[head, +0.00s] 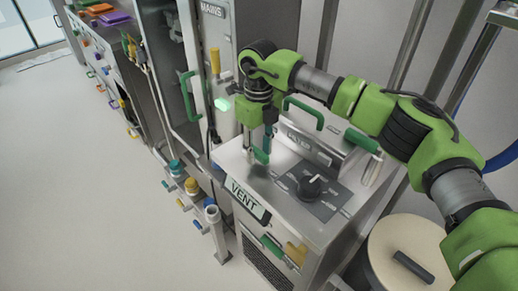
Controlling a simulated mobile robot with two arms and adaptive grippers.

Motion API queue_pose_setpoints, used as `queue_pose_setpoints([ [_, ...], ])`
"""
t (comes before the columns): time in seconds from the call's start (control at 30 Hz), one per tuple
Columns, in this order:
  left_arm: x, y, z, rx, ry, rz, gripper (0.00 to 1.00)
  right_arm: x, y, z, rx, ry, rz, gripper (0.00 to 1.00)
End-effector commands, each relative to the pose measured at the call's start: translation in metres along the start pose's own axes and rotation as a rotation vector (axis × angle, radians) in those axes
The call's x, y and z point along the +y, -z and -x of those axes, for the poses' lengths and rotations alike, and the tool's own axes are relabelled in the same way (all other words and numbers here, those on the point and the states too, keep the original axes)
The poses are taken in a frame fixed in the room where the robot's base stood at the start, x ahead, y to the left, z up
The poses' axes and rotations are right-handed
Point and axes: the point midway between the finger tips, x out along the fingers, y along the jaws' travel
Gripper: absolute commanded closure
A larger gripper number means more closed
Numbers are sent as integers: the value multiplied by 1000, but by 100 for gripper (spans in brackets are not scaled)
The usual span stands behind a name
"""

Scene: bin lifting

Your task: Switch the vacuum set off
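A steel unit (318,226) with a plate marked VENT (246,199) stands in the lower middle of the head view. Its sloped top carries a black rotary knob (311,186) on a dark panel. A small green piece (261,155) stands near the top's left rear edge. My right gripper (258,146) points down over that edge, left of and behind the knob and apart from it. Its fingertips are close to the green piece; whether they touch it, and how wide they stand, is unclear. My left gripper is out of view. No label names the vacuum set.
A tall cabinet marked MAINS (213,9) with green handles stands behind left. Capped pipe valves (191,187) rise left of the unit. A round beige drum lid (408,248) with a black handle is at lower right. The left floor (70,200) is clear.

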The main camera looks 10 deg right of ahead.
Motion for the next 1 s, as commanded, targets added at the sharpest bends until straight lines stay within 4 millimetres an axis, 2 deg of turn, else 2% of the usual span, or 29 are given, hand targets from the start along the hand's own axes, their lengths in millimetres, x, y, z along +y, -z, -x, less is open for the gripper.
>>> queue_pose_setpoints([
  [0.17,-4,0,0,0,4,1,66,0,0,4,-1,1,1,68],
  [0.27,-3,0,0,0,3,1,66,-1,-1,16,-3,2,1,68],
  [0.7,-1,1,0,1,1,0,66,0,-1,102,-2,1,0,68],
  [0.83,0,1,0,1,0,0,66,0,0,115,-1,1,0,68],
  [1.0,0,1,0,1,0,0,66,0,0,120,0,0,0,68],
])
